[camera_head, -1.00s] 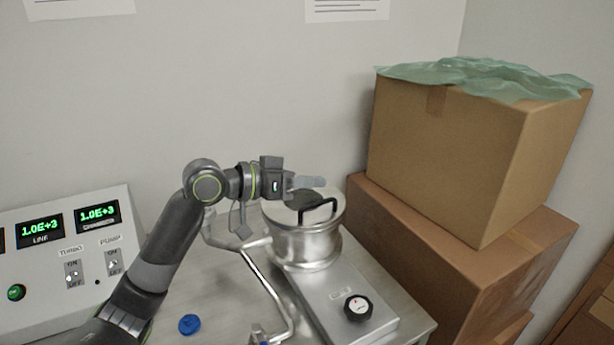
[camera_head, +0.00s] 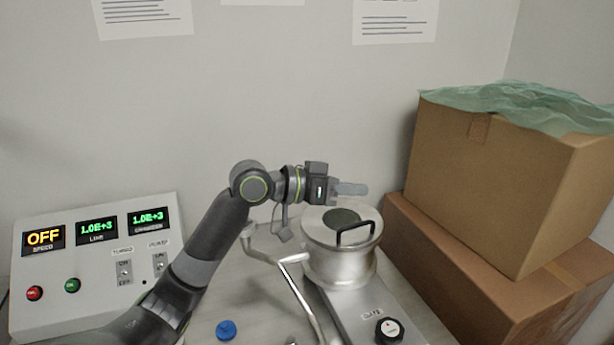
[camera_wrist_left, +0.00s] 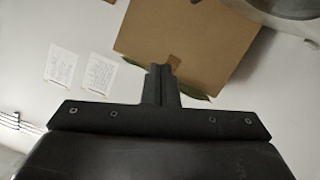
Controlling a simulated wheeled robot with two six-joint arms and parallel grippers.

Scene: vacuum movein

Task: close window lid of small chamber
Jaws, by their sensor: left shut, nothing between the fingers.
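The small chamber (camera_head: 341,262) is a silver metal cylinder on a metal base, right of centre in the head view. My left gripper (camera_head: 352,189) is shut and empty, just above and behind the top of the chamber, apart from the handle. In the left wrist view the shut fingers (camera_wrist_left: 160,82) point toward a cardboard box. A metal rim shows at the top right of that view. My right gripper is not in view.
Stacked cardboard boxes (camera_head: 500,185) with a green plastic sheet (camera_head: 525,105) stand to the right. A control panel (camera_head: 95,260) stands at left. A metal pipe (camera_head: 300,290) runs beside the chamber. A blue cap (camera_head: 226,330) lies on the table. A black knob (camera_head: 389,330) sits in front.

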